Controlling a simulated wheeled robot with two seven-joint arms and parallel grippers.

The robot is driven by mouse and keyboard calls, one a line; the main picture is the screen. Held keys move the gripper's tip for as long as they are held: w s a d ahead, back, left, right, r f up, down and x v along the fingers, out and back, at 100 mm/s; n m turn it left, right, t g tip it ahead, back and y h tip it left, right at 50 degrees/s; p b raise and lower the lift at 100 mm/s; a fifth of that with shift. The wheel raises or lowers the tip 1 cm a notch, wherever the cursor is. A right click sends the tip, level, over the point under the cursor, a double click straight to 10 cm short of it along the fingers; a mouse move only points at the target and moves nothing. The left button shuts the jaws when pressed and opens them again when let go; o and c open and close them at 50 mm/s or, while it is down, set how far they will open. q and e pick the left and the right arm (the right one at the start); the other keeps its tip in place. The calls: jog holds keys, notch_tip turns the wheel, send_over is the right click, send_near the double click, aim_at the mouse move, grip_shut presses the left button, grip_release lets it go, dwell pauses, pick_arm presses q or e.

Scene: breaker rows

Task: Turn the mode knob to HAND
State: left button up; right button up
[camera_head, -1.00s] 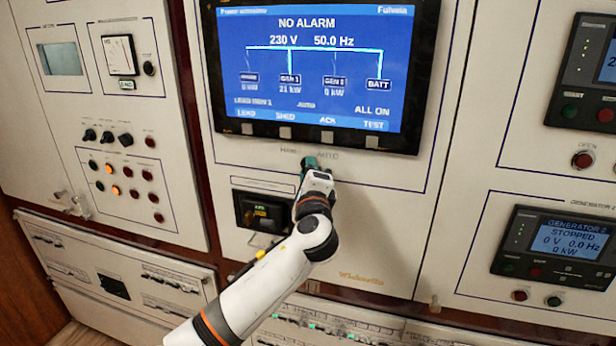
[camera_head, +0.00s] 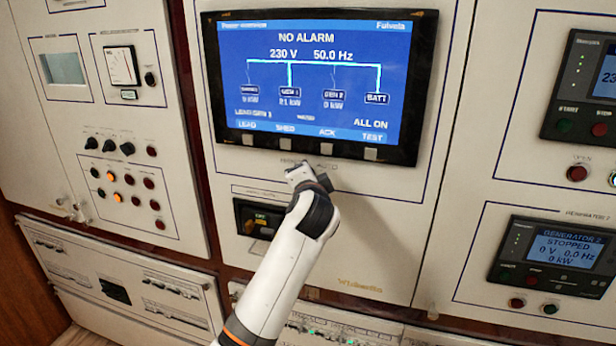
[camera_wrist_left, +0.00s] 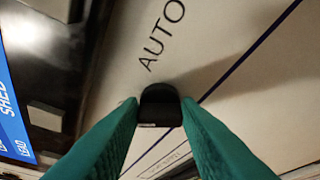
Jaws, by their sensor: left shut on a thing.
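The mode knob (camera_wrist_left: 160,106) is a small black knob on the cream panel, seen close up in the left wrist view. The AUTO label (camera_wrist_left: 163,35) is printed above it there. My left gripper (camera_wrist_left: 160,118) has its two teal fingers on either side of the knob, shut on it. In the head view my left gripper (camera_head: 308,172) is at the panel just below the screen, and my wrist hides the fingers and knob. I cannot tell the knob's pointing direction. My right gripper is out of view.
A large blue screen (camera_head: 312,75) with a row of buttons along its lower edge is just above my gripper. A small black device (camera_head: 258,220) sits in the panel at lower left of my wrist. The panel to the right of my wrist is bare.

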pick_arm(q)
jog(key=shift+f+n, duration=0.1)
jog(key=shift+n, duration=0.4)
jog(key=o, duration=1)
jog(key=shift+c, duration=0.2)
jog(key=shift+a+p, duration=0.1)
jog(key=shift+p, duration=0.25)
